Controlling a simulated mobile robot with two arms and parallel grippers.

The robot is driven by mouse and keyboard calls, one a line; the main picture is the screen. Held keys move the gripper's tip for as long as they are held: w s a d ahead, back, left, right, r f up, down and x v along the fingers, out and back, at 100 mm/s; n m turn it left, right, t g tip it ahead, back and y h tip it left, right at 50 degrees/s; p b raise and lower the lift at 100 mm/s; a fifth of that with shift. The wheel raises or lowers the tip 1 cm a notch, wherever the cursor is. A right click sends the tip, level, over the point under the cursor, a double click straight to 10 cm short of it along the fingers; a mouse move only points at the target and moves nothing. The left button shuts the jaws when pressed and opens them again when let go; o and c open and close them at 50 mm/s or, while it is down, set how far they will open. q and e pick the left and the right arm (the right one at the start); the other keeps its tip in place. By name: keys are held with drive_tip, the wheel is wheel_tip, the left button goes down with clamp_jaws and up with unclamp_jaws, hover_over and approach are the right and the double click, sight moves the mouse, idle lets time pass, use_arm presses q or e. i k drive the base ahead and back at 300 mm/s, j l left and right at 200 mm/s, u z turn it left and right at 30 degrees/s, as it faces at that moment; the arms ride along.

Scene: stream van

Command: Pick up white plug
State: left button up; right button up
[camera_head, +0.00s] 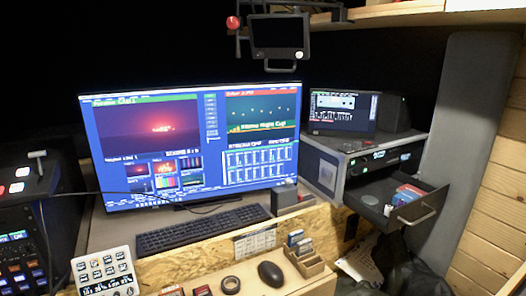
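I cannot make out a white plug in this view. Neither of my grippers shows in the picture. A pale, flat item (359,262) lies low at the right, below the open drawer, partly in shadow, and I cannot tell what it is. The open drawer (420,213) holds small red, blue and white items too small to name.
A large monitor (198,143) stands behind a black keyboard (203,229). A mouse (271,274), a tape roll (230,285) and a button panel (104,272) lie on the front desk. A rack case (326,169) stands right. A small screen (278,37) hangs above.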

sight(389, 207)
drive_tip(key=z, duration=1.25)
drive_tip(key=i+j, duration=0.45)
